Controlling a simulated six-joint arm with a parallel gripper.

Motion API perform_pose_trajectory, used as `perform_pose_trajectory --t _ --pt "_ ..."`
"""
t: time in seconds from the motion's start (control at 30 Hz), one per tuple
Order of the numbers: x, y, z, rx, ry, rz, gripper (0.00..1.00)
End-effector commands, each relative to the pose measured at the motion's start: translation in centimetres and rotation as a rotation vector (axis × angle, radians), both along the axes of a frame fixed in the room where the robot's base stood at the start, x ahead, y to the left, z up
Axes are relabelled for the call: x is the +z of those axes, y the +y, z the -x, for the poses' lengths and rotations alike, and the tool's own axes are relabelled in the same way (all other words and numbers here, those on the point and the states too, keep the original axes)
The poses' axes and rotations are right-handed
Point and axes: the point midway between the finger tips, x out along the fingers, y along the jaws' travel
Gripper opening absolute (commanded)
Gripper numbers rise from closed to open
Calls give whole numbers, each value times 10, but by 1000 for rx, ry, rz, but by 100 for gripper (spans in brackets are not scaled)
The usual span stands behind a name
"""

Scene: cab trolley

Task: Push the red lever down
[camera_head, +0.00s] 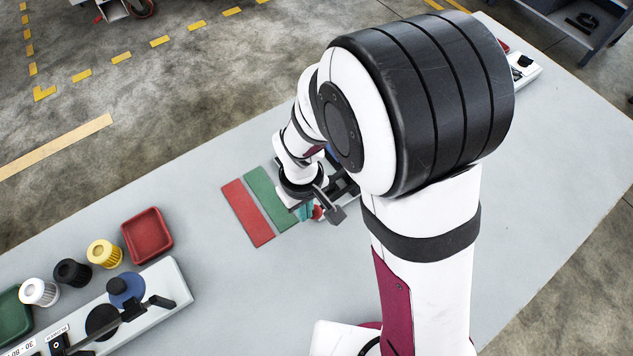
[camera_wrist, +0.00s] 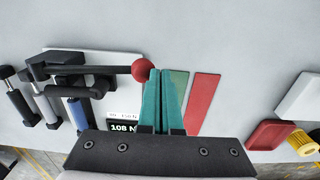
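The lever is a black bar (camera_wrist: 95,70) with a red ball knob (camera_wrist: 142,70) at its end, reaching out from a black bracket on a white base in the wrist view. In the head view only part of the red knob (camera_head: 318,213) shows beside my gripper (camera_head: 306,210); my arm hides much of the device. In the wrist view my gripper (camera_wrist: 161,74) has its teal fingers together with nothing visible between them. The fingertips are just right of the red knob. I cannot tell whether they touch it.
A small display (camera_wrist: 123,127) reads 108 N. A red strip (camera_head: 248,213) and a green strip (camera_head: 271,197) lie flat beside the device. A red tray (camera_head: 147,235), a yellow cup (camera_head: 104,253) and a long white unit (camera_head: 165,284) stand at the lower left. Black and blue cylinders flank the bracket.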

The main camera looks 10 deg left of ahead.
Motion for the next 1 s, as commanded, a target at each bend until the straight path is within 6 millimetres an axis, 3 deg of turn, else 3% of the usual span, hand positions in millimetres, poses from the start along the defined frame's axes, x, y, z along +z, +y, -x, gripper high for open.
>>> perform_pose_trajectory --t 0.17,0.5,0.7,1.0 --pt "7 4 5 7 1 1 0" --pt "80 32 31 3 -4 -4 0" --pt "111 44 44 3 -4 -2 0" --pt "123 48 49 0 -1 -1 0"
